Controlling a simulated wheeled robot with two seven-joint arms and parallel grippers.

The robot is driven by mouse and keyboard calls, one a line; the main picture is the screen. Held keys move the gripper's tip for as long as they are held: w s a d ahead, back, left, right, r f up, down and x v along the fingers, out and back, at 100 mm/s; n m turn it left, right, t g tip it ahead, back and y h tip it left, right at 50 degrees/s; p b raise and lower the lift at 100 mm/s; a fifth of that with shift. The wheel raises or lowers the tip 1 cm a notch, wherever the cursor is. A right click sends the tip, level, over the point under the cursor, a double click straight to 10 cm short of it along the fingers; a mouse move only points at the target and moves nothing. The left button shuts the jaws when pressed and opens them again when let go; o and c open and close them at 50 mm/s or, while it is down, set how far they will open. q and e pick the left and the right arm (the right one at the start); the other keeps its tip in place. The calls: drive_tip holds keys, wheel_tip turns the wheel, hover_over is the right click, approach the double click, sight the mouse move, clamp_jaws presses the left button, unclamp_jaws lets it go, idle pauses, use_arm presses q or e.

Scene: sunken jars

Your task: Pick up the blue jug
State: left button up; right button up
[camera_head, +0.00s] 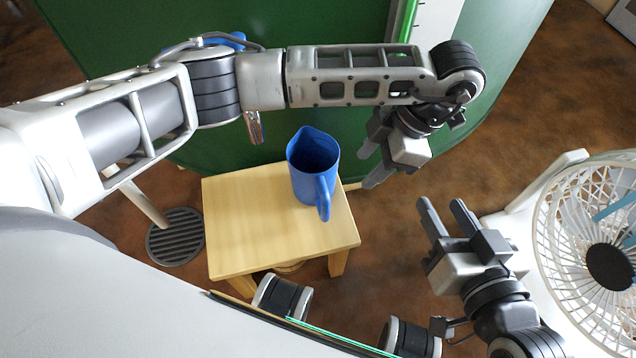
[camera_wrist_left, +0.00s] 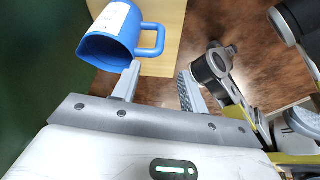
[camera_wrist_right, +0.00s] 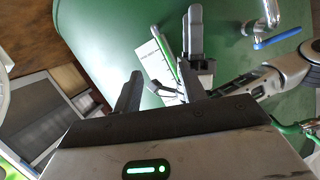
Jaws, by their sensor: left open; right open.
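The blue jug (camera_head: 304,178) stands upright near the back right of a small wooden stool (camera_head: 240,235). Its open top faces up and its handle points toward the front in the head view. In the left wrist view the jug (camera_wrist_left: 108,40) shows a white label, and its handle points right. My left gripper (camera_head: 371,165) is open and empty, to the right of the jug and apart from it. In the left wrist view one of its fingers appears just below the handle. My right gripper (camera_head: 440,205) is open and empty, further right and nearer the front, beyond the stool's edge.
A large green surface (camera_head: 330,25) lies behind the stool. A white fan (camera_head: 610,268) stands at the right, close to my right gripper. A round floor grate (camera_head: 175,237) lies left of the stool. My left arm crosses above the scene behind the jug. The stool's left half is clear.

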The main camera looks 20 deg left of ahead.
sight(316, 179)
use_arm(q)
drive_tip(key=b+x, duration=0.3)
drive_tip(key=x, duration=0.5)
drive_tip(key=b+x, duration=0.3)
drive_tip(key=x, duration=0.5)
drive_tip(key=shift+s+d+f, duration=0.1)
drive_tip(key=shift+d+f, duration=0.05)
drive_tip(key=shift+f, duration=0.15)
clamp_jaws()
use_arm(e)
drive_tip(key=shift+w+a+r+m+t+y, duration=0.25)
drive_tip(key=shift+a+r+m+t+y, duration=0.15)
drive_tip(key=shift+r+t+y, duration=0.15)
drive_tip(key=shift+w+a+r+m+t+y, duration=0.2)
drive_tip(key=shift+a+r+m+t+y, duration=0.2)
drive_tip(key=shift+r+y, duration=0.2)
